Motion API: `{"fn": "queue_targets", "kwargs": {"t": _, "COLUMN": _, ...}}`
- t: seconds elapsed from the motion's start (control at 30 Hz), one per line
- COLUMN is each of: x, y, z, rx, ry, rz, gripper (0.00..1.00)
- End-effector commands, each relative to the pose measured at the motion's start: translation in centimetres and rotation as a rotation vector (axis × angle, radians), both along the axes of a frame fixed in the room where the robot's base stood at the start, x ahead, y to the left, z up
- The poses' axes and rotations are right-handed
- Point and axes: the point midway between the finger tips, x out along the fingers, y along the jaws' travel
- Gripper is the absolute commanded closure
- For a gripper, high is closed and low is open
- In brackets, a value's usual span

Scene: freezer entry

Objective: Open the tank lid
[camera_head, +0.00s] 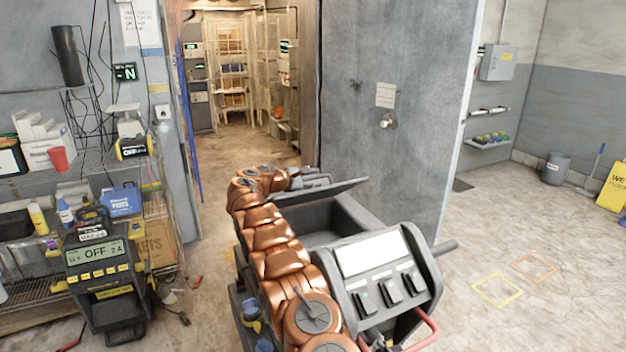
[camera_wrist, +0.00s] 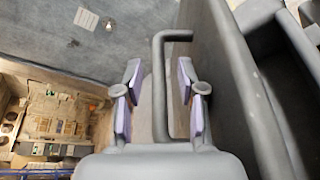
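The tank (camera_head: 345,225) is a dark grey box on a machine in the middle of the head view. Its flat grey lid (camera_head: 335,190) is raised at a tilt, and the dark inside shows below it. My gripper (camera_head: 300,180) is at the lid's far left side, partly hidden by my orange arm. In the wrist view the lid is a grey panel (camera_wrist: 222,75) right of centre, with a bent grey bar handle (camera_wrist: 159,85). My gripper's two fingers (camera_wrist: 158,97) are apart, with the handle bar between them and gaps on both sides.
The machine's control panel (camera_head: 385,275) with a white screen faces the front. A grey wall (camera_head: 395,90) stands behind the tank. A shelf with boxes and a yellow-black device (camera_head: 100,270) are at left. The floor at right (camera_head: 500,230) is mostly clear.

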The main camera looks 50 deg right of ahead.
Motion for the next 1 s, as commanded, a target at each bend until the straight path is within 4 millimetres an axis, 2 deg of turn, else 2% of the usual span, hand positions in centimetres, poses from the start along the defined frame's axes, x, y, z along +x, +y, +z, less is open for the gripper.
{"fn": "queue_targets", "kwargs": {"t": 0.17, "x": 0.1, "y": 0.4, "z": 0.1, "rx": 0.0, "ry": 0.001, "rz": 0.0, "gripper": 0.61}}
{"fn": "queue_targets", "kwargs": {"t": 0.37, "x": 0.2, "y": 2.3, "z": 0.7, "rx": -0.001, "ry": 0.0, "rz": 0.001, "gripper": 0.61}}
{"fn": "queue_targets", "kwargs": {"t": 0.7, "x": 0.7, "y": 8.0, "z": 2.2, "rx": -0.002, "ry": 0.0, "rz": 0.004, "gripper": 0.61}}
{"fn": "queue_targets", "kwargs": {"t": 1.0, "x": 0.9, "y": 11.2, "z": 2.9, "rx": -0.001, "ry": 0.0, "rz": 0.001, "gripper": 0.61}}
